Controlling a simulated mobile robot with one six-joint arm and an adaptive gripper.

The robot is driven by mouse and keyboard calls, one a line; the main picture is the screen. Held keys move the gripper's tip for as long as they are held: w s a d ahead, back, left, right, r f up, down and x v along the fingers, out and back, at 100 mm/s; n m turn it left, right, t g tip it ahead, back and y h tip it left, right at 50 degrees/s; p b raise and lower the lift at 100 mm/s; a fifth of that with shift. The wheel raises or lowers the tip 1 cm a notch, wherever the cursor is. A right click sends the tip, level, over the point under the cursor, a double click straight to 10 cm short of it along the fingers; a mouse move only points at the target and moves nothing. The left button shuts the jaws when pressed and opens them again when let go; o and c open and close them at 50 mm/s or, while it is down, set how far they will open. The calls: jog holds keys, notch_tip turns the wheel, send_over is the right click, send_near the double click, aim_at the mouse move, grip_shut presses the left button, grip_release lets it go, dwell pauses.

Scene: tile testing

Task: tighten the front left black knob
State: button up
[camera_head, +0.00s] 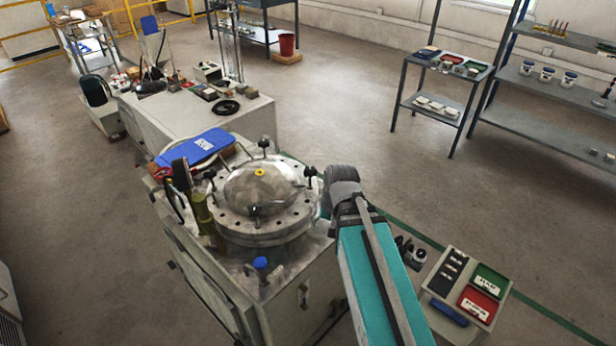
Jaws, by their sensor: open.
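A round metal pressure vessel (232,226) with a domed lid (262,186) and a bolted flange stands on a grey cabinet. I cannot tell from this view how tight any knob is. My teal arm rises from the bottom right to a dark grey joint just right of the vessel. My gripper is not visible; the arm hides the area behind it.
A gauge (181,174) and a yellowish cylinder (203,212) stand left of the vessel. A blue-capped fitting (260,263) stands in front. A tray of parts (467,287) is right of my arm. Open floor lies beyond.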

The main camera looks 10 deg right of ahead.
jog(key=w+f+m+t+y+b, duration=0.1)
jog(key=w+f+m+y+b, duration=0.4)
jog(key=w+m+b, duration=0.15)
jog(key=m+t+y+b, duration=0.8)
jog(key=m+b, duration=0.5)
jog(key=m, duration=0.3)
send_near(310, 173)
jog(key=shift+n, duration=0.25)
jog(key=d, duration=0.1)
jog(key=d+f, duration=0.1)
jog(key=d, duration=0.1)
jog(key=shift+s+d+f, duration=0.2)
jog(key=shift+d+f, duration=0.1)
jog(key=shift+d, duration=0.05)
jog(key=shift+a, duration=0.1)
jog(key=x, duration=1.3)
jog(key=shift+w+a+r, duration=0.2)
jog(key=shift+a+r, duration=0.1)
jog(key=c, duration=1.2)
